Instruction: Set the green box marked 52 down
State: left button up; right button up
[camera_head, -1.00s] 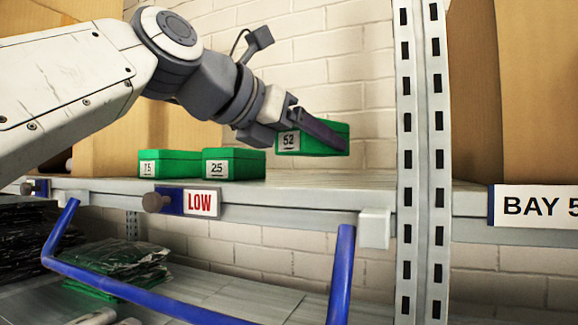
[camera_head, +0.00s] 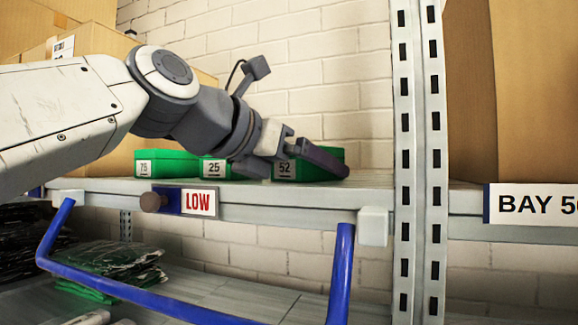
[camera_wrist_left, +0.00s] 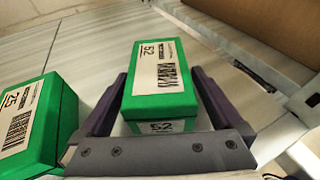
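The green box marked 52 (camera_head: 285,170) sits upright on the upper shelf, at the right end of a row of green boxes. Its label and top show clearly in the left wrist view (camera_wrist_left: 160,75). My left gripper (camera_head: 325,160) is open around it, one finger on each side; the near finger hides part of the box in the head view. In the left wrist view the fingers (camera_wrist_left: 158,85) stand slightly off its sides, with narrow gaps. My right gripper is not in view.
Green boxes marked 75 (camera_head: 165,164) and 25 (camera_head: 212,168) stand to the left on the shelf (camera_head: 300,203). A metal upright (camera_head: 420,160) rises to the right. A blue rail (camera_head: 150,300) lies in front, and bagged garments (camera_head: 110,265) lie below.

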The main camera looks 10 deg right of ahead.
pick_arm(q)
jog(key=shift+r, duration=0.15)
jog(key=shift+s+a, duration=0.15)
jog(key=shift+a, duration=0.2)
jog(key=b+v, duration=0.3)
jog(key=v, duration=0.7)
jog(key=shift+s+a+r, duration=0.1)
jog(key=shift+a+r, duration=0.1)
jog(key=shift+a, duration=0.05)
jog(key=shift+s+a+r, duration=0.1)
jog(key=shift+s+a, duration=0.1)
jog(key=shift+s, duration=0.05)
